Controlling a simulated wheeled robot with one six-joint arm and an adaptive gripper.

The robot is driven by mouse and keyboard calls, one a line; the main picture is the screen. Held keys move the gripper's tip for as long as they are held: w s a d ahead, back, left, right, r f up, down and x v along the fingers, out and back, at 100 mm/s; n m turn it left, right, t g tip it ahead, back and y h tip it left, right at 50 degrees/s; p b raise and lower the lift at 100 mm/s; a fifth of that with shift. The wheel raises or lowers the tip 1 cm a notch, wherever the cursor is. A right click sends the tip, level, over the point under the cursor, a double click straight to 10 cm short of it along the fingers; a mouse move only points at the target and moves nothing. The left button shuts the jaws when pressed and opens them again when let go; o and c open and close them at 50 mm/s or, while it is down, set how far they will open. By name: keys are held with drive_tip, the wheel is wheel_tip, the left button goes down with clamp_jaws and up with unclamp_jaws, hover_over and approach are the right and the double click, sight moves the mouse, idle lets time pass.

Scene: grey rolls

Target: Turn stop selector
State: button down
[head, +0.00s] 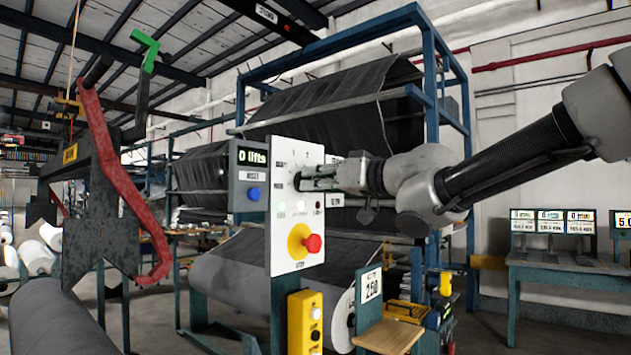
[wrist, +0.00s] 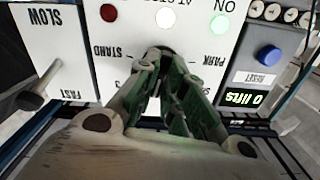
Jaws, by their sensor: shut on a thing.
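A white control panel (head: 283,262) stands upright in the middle of the head view. The selector (wrist: 160,52) is a dark knob on that panel, between the upside-down words STAND and PARK in the wrist view. My gripper (head: 303,178) reaches the panel from the right. In the wrist view my gripper (wrist: 165,65) has its green-grey fingers shut on the selector and covers most of it. I cannot tell which way the knob points. In the wrist view a green lamp (wrist: 220,25) is lit, a white lamp (wrist: 165,17) looks pale and a red lamp (wrist: 108,12) looks dark.
A red stop button (head: 312,243) on a yellow base sits lower on the panel. A grey box with a blue reset button (head: 253,193) and a "0 lifts" display (head: 251,156) adjoins its left. A SLOW/FAST lever (wrist: 38,92) is beside my fingers. A blue frame (head: 431,120) stands behind.

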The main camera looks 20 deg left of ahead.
drive_tip(key=n, duration=2.2)
drive_tip(key=shift+s+f, duration=0.2)
drive_tip(key=shift+f, duration=0.1)
drive_tip(key=shift+a, duration=0.1)
drive_tip(key=c, duration=1.5)
unclamp_jaws()
drive_tip(key=shift+r, duration=0.1)
drive_tip(key=v, duration=1.2)
